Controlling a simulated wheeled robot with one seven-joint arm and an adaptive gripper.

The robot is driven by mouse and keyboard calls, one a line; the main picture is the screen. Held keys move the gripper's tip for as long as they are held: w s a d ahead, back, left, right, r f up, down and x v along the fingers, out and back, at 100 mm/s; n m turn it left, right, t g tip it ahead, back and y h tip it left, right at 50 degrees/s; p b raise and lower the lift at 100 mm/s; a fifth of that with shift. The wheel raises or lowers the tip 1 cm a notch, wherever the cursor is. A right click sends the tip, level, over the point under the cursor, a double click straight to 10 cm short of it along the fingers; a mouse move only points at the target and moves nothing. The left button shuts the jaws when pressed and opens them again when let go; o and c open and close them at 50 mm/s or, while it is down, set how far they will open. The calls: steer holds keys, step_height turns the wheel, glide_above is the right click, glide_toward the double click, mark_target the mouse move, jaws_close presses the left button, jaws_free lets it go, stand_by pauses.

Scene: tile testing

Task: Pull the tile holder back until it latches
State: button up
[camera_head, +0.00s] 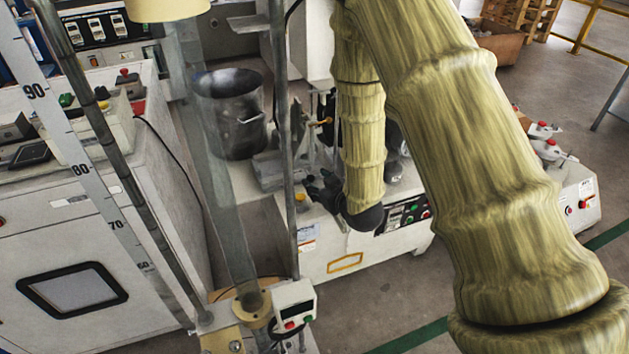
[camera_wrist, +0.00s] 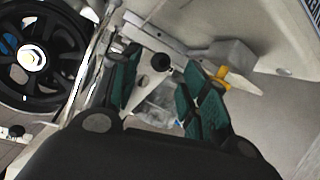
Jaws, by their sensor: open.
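In the wrist view my gripper (camera_wrist: 162,72) is open, its teal-padded fingers spread apart. A black ball knob (camera_wrist: 161,62) shows in the gap between the fingers. I cannot tell whether a finger touches it. Behind and around it is a pale metal bracket (camera_wrist: 147,38), which appears to be part of the tile holder; its full outline is hidden by the fingers. In the head view my gripper (camera_head: 322,188) is at the white machine, left of my wrist, and the knob cannot be made out there.
A large black wheel (camera_wrist: 32,60) stands left of the fingers. A yellow handle (camera_wrist: 219,77) and a grey block (camera_wrist: 232,53) lie close on the right. In the head view, a metal pot (camera_head: 231,115) stands behind my gripper, and a vertical post (camera_head: 280,150) rises to its left.

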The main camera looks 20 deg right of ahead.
steer(key=v, duration=0.8)
